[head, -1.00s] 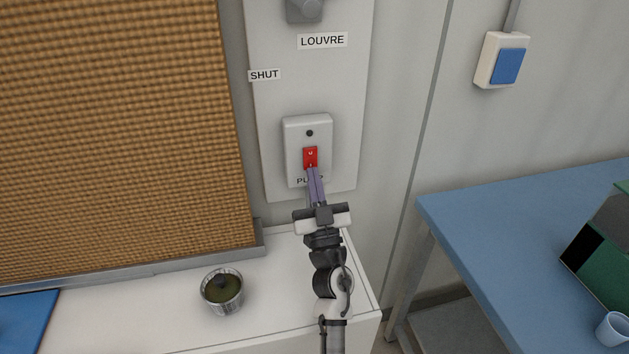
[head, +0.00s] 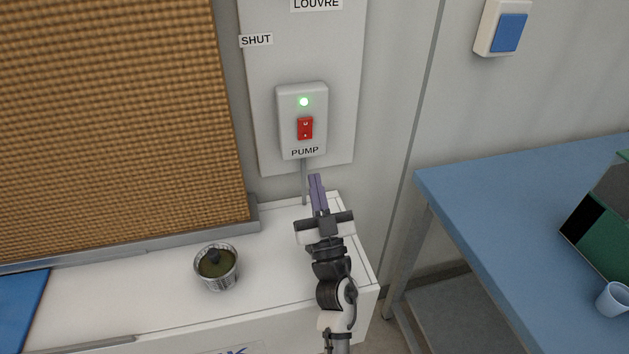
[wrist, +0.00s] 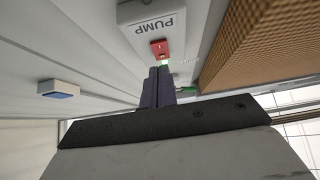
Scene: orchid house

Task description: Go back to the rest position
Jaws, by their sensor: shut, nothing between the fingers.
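My gripper (head: 316,181) is shut and empty, its two purple-grey fingers together, just below the pump switch box in the head view. It is apart from the red pump rocker (head: 305,128), which sits on a white box (head: 289,112) labelled PUMP. A green lamp (head: 304,102) above the rocker is lit. In the wrist view the shut fingers (wrist: 157,72) point toward the red rocker (wrist: 159,49), with a gap to it.
A white cabinet top (head: 165,300) lies below, with a small metal pot (head: 230,284) on it. A woven brown pad (head: 110,130) stands at left. A blue table (head: 460,215) at right bears a green box (head: 600,240) and a pale cup (head: 613,300). A blue switch (head: 508,32) is on the wall.

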